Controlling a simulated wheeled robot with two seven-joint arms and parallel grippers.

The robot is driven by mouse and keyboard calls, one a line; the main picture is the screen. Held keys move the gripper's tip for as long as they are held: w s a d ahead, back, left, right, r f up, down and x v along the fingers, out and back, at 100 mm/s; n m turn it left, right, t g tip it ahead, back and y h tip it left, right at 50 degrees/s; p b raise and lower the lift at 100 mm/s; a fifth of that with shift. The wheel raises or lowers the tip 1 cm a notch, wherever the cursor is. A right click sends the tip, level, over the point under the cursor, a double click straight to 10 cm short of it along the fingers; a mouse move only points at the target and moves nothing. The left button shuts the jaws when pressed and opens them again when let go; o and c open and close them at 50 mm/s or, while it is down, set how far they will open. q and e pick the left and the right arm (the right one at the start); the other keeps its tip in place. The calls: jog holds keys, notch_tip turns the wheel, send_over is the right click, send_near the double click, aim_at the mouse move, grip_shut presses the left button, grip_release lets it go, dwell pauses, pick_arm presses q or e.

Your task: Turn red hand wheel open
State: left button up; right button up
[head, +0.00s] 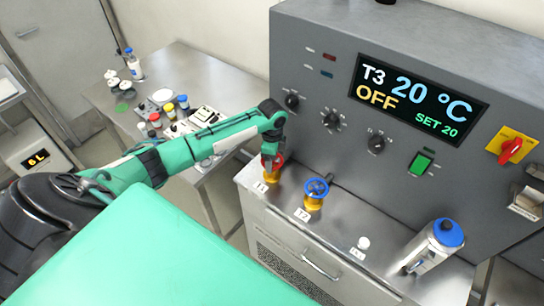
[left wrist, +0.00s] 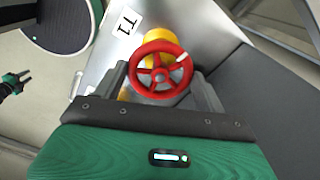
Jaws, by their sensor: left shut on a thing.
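The red hand wheel (left wrist: 161,68) sits on a yellow valve body (left wrist: 158,44) beside the T1 label (left wrist: 128,20) in the left wrist view. My left gripper (left wrist: 165,80) is shut on the wheel, with a dark finger on either side of its rim. In the head view the left gripper (head: 271,150) points down onto the red wheel (head: 277,161) and hides much of it. A small dark and green shape at the left edge of the left wrist view looks like my right gripper (left wrist: 14,83). It is too small to tell its opening.
A blue hand wheel (head: 316,188) on a yellow valve stands right of the red one, by label T2. A blue-capped bottle (head: 436,246) stands farther right on the steel ledge. The grey control panel (head: 300,60) rises behind. Its display reads T3 20 °C, OFF, SET 20.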

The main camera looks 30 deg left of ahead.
pick_arm(q)
jog(key=shift+r+n, duration=0.1)
jog(key=shift+n, duration=0.3)
jog(key=o, duration=1)
jog(key=shift+r, duration=0.1)
jog(key=shift+r+b, duration=2.55)
jog(key=shift+r, duration=4.25)
jog(key=shift+f, duration=0.1)
